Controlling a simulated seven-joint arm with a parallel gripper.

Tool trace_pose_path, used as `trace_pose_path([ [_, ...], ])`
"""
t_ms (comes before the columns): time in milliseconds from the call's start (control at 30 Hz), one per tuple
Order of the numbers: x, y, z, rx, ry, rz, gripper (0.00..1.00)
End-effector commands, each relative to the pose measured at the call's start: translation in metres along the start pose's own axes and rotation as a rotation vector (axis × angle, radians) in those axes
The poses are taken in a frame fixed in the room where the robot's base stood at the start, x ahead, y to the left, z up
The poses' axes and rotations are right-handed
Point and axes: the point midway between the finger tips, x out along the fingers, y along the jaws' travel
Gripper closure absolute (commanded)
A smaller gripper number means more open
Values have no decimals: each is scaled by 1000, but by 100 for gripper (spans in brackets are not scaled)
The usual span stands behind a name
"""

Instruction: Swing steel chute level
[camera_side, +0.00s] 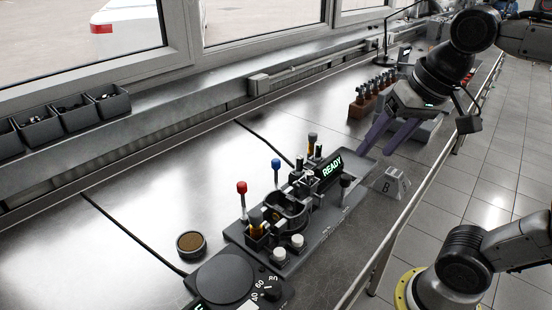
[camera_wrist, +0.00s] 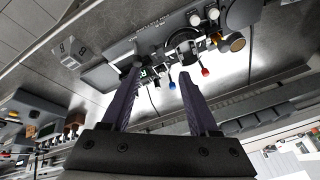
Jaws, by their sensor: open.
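My gripper (camera_side: 377,153) is open and empty, with its two dark purple fingers pointing down toward the right end of a grey bench fixture (camera_side: 325,222). In the wrist view the gripper (camera_wrist: 160,72) has its fingers spread, with the fixture beyond the tips. A flat grey metal piece (camera_side: 362,163) lies at the fixture's right end, just left of the fingertips; I cannot tell for sure that it is the steel chute, or its tilt. The fixture carries a lit READY display (camera_side: 331,168), a red-knobbed lever (camera_side: 241,187) and a blue-knobbed lever (camera_side: 276,162).
A grey block marked B (camera_side: 392,184) stands near the bench's front edge. A wooden rack (camera_side: 362,107) with several dark pieces is behind my gripper. A round brown-topped tin (camera_side: 191,243) and a black dial unit (camera_side: 225,280) are at front left. The bench behind the fixture is mostly clear.

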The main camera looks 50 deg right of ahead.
Motion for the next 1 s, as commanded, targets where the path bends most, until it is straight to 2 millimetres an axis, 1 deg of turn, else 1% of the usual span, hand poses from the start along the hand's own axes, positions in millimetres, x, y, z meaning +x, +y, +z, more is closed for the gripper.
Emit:
trace_pose_path([
  [33,-6,-9,-16,61,-16,12,39],
  [133,-13,-26,-48,191,-50,40,39],
  [267,-13,-46,-89,344,-93,86,39],
  [300,-11,-52,-102,387,-105,102,39],
  [367,-5,-61,-120,445,-122,124,39],
  [400,0,-66,-132,481,-134,141,39],
  [467,10,-74,-149,528,-150,164,39],
  [500,18,-79,-160,557,-162,180,39],
  [567,32,-85,-176,590,-178,204,39],
  [600,43,-88,-185,606,-189,219,39],
  [700,70,-95,-204,624,-213,249,39],
  [800,96,-97,-216,628,-234,272,39],
  [900,117,-96,-218,629,-259,298,39],
  [1000,128,-94,-216,630,-275,315,39],
])
